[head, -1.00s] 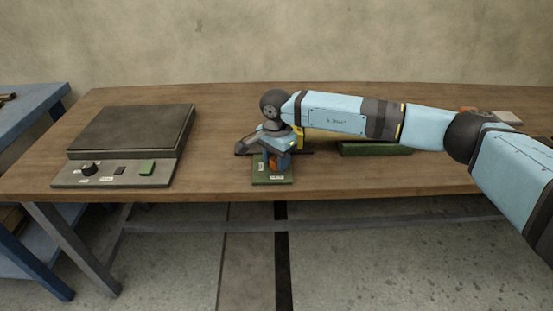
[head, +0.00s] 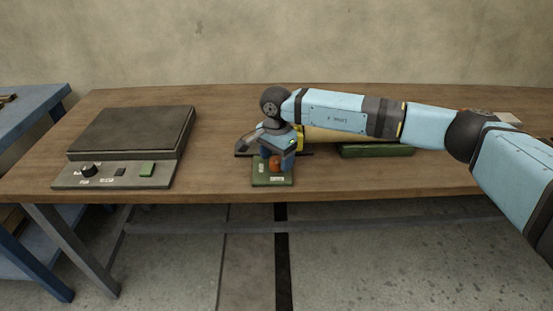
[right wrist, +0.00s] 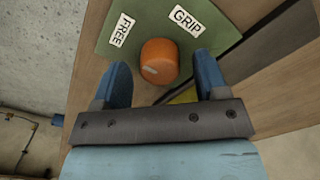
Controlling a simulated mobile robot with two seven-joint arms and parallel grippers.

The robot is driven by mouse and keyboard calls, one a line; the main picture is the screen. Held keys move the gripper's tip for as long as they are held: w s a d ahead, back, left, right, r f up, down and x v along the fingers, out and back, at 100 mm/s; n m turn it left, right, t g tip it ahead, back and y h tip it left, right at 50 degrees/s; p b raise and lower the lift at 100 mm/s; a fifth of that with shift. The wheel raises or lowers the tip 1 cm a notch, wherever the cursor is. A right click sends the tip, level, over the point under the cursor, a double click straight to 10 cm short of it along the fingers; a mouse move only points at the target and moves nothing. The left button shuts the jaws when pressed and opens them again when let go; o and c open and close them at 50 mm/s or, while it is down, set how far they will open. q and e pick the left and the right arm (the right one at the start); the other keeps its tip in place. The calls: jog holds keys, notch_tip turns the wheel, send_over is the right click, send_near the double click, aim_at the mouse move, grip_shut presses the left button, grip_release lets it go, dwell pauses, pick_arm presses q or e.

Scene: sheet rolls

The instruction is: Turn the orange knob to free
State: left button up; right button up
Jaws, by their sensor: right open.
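The orange knob (head: 275,162) sits on a small green plate (head: 262,181) at the table's front edge. In the right wrist view the knob (right wrist: 160,56) has a pale mark on its lower left side. The plate there carries a FREE label (right wrist: 121,29) at upper left and a GRIP label (right wrist: 187,20) at upper right. The mark points at neither label. My right gripper (head: 277,154) is open over the plate. In the wrist view its blue fingers stand on either side of the knob, with a gap at each side. My left gripper is not in view.
A tan roll (head: 330,136) lies behind my right arm, partly hidden. A long green block (head: 377,151) lies right of the plate. A dark flat device with a control panel (head: 112,175) stands at left. The table between device and plate is clear.

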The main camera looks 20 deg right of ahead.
aim_at(277, 159)
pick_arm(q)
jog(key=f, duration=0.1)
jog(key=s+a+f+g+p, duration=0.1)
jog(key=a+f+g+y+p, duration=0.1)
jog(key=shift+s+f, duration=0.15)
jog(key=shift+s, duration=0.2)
pick_arm(e)
notch_tip(277, 159, up, 13)
